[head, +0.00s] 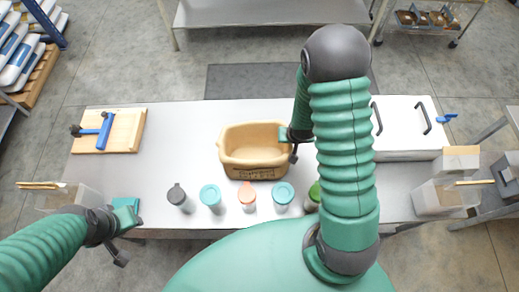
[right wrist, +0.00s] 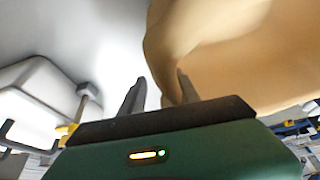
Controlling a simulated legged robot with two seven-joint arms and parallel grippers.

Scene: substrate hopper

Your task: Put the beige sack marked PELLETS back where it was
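The beige sack (head: 228,158) looks like an open-topped tub with a thick rim and dark, unreadable lettering on its near side. It stands upright on the table's middle. My right gripper (head: 293,155) is at its right side in the head view. In the right wrist view the sack (right wrist: 235,55) fills the upper right. Its edge hangs between the two apart fingers of my right gripper (right wrist: 158,92), with a gap beside the left finger. My left gripper (head: 128,238) is low at the table's front left, away from the sack; its finger opening is unclear.
Lidded jars (head: 210,197) line the table's front edge, close before the sack. A wooden board (head: 125,128) with a blue tool is at back left. A white box (head: 405,122) with dark handles is at right. The table (head: 185,135) left of the sack is clear.

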